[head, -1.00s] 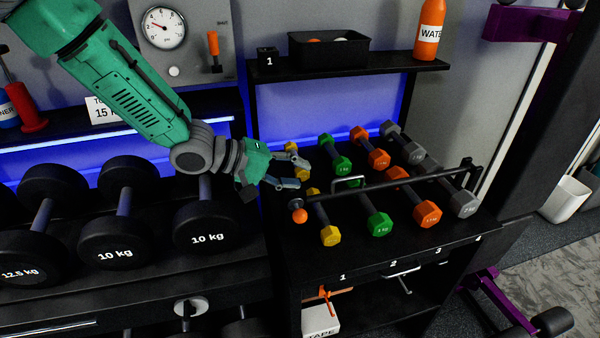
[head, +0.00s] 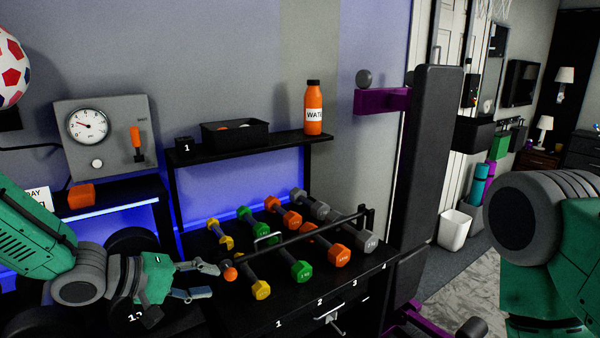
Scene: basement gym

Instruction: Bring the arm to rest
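My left gripper (head: 213,280) reaches in from the left in the head view, with its green arm (head: 32,240) behind it. Its two grey fingers are apart with nothing between them. It is just left of the dumbbell rack (head: 225,312), close to the orange knob (head: 230,274) at the end of the rack's black bar. I cannot tell whether a finger touches the knob. My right arm (head: 545,230) shows large at the right edge; its gripper is out of view.
Yellow, green, orange and grey dumbbells (head: 300,270) lie on the rack under the black bar (head: 310,232). A shelf above holds a black bin (head: 235,134) and an orange water bottle (head: 313,108).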

